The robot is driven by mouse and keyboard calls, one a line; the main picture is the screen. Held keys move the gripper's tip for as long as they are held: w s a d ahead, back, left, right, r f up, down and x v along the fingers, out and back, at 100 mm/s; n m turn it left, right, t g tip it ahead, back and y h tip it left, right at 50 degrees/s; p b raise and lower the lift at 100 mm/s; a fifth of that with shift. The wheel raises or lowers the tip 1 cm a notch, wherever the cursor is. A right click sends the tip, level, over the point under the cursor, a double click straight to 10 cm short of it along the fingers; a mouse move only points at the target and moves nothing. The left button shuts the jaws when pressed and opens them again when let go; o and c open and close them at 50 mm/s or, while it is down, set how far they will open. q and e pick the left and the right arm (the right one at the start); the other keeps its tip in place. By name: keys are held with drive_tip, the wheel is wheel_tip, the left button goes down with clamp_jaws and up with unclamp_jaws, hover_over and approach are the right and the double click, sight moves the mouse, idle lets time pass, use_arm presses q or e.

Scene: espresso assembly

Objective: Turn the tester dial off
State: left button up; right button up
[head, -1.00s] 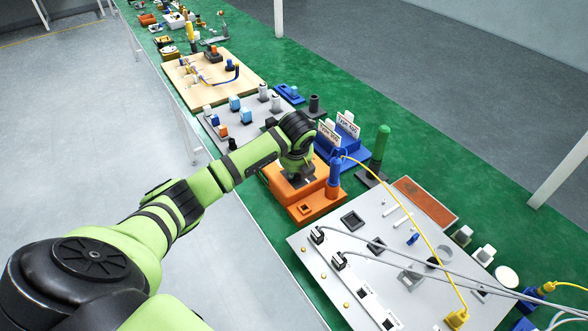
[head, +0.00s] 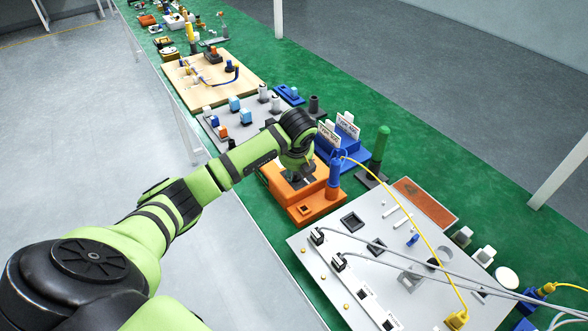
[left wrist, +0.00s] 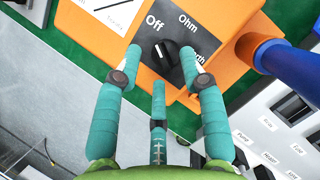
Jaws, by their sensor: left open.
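The orange tester (head: 318,203) stands on the green bench, left of the grey panel. In the left wrist view, its black round dial (left wrist: 166,54) sits on a dark plate with the words Off, Ohm and a partly hidden word at the right. A pale mark shows on the knob, toward the Off side, but its exact setting is hard to tell. My left gripper (left wrist: 163,62) is open, with teal fingertips on both sides of the dial and a third finger below; contact cannot be told. In the head view this gripper (head: 298,178) is over the tester.
A blue probe handle (head: 334,176) stands at the tester's right side, close to my gripper. A yellow cable (head: 408,222) arches over the grey panel (head: 375,255). A blue holder with white cards (head: 347,125) stands behind the tester.

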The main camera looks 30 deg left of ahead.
use_arm(q)
drive_tip(key=v, duration=1)
drive_tip(key=shift+s+r, duration=0.15)
drive_tip(key=shift+r, duration=0.1)
